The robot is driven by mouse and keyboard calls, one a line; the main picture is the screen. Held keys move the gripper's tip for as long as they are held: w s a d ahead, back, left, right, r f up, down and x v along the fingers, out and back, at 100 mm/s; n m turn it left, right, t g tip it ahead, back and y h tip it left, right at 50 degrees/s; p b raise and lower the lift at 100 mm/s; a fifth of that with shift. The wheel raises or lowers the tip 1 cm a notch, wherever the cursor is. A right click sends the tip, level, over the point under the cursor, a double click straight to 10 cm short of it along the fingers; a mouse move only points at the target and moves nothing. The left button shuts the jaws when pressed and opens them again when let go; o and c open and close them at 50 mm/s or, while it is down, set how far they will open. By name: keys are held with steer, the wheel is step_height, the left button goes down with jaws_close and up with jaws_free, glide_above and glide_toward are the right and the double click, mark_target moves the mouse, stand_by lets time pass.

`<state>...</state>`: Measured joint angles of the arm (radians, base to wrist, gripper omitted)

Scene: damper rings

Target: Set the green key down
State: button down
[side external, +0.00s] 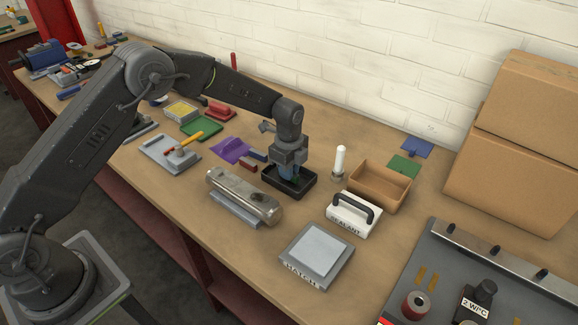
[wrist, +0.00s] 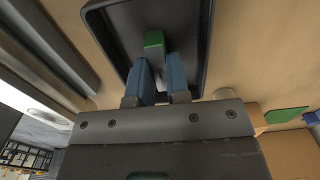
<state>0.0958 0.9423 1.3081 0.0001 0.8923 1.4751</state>
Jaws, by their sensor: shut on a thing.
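My gripper (side external: 289,175) points down over a small black tray (side external: 304,190) in the side view. In the wrist view its two blue fingers (wrist: 161,68) are shut on the green key (wrist: 154,40). The key is within the tray's outline in both views. I cannot tell whether it touches the tray floor.
A metal cylinder (side external: 243,195) on a grey stand lies left of the tray. A grey-framed pad (side external: 316,254) is in front.

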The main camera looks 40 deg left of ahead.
steer(key=shift+f, duration=0.25)
stand_by(0.5)
steer(key=c, duration=1)
jaws_free()
step_height(320, 180, up, 14)
steer(key=shift+f, duration=0.1)
steer(key=shift+c, duration=0.5)
jaws_close()
stand_by(0.6)
